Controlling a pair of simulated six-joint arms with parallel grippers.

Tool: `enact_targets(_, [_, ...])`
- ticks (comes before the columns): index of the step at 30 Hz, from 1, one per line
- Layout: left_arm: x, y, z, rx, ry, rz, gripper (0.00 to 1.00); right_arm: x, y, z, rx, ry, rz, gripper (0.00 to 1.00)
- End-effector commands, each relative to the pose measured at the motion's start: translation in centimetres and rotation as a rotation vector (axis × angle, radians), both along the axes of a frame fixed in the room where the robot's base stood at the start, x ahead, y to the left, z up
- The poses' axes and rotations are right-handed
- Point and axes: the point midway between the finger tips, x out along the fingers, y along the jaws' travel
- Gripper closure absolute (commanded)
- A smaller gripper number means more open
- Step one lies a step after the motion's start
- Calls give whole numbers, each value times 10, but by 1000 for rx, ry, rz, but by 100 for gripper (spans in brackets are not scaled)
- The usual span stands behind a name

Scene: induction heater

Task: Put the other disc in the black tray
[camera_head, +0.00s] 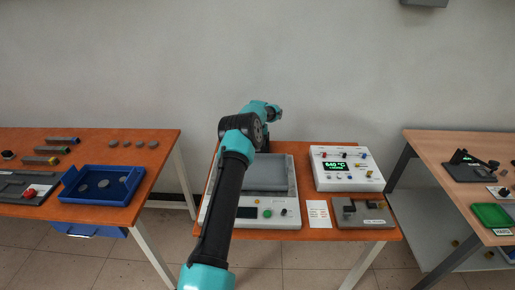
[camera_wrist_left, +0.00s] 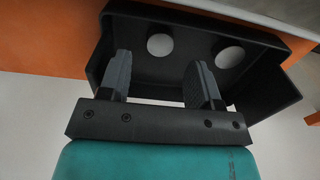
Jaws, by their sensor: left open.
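The black tray (camera_wrist_left: 275,95) shows in the left wrist view, on the orange table top. Two pale round discs (camera_wrist_left: 160,45) (camera_wrist_left: 231,57) lie flat inside it, side by side and apart. My left gripper (camera_wrist_left: 160,82) is open over the tray's near side, with nothing between its fingers. I cannot tell whether the fingers touch the tray. In the head view my left arm reaches over the middle table, and its fingers and the black tray cannot be made out. My right gripper is not in view.
The heater (camera_head: 277,216) stands on the middle table, partly behind my arm. A white control box (camera_head: 345,170) reading 640 °C and a grey fixture (camera_head: 362,214) stand right of it. A blue tray (camera_head: 75,197) holds several grey discs on the left table.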

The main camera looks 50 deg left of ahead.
Motion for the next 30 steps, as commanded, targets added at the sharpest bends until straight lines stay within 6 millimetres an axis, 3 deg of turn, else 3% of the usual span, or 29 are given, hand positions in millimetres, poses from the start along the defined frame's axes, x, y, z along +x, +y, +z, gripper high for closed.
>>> enact_targets(6, [0, 1, 44, 1, -3, 1, 42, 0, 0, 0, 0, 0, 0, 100])
enact_targets(13, [0, 0, 74, 1, -1, 0, 42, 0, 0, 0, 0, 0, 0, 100])
enact_targets(30, [0, 0, 80, 0, 0, 0, 42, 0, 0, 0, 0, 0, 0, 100])
